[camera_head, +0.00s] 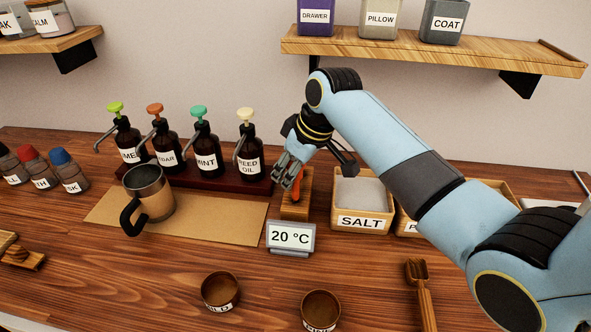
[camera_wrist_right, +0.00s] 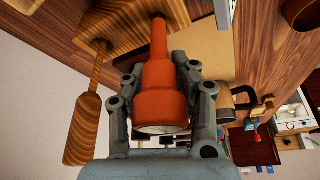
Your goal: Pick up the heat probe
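The heat probe has an orange-red handle (camera_head: 297,183) and stands in a small wooden holder (camera_head: 295,208), behind a display reading 20 °C (camera_head: 290,237). In the right wrist view the probe (camera_wrist_right: 160,95) fills the space between my right gripper's fingers (camera_wrist_right: 158,68). The fingertips lie close against both sides of the handle and look shut on it. In the head view my right gripper (camera_head: 290,178) reaches down to the probe from above and partly hides it. The probe's lower end is hidden in the holder. My left gripper is not in view.
A metal mug (camera_head: 152,190) stands on a tan mat (camera_head: 222,215) left of the holder. Several pump bottles (camera_head: 206,150) stand behind. A salt box (camera_head: 362,203) is close on the right. Two small bowls (camera_head: 221,291) (camera_head: 321,310) and a wooden scoop (camera_head: 421,290) are in front.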

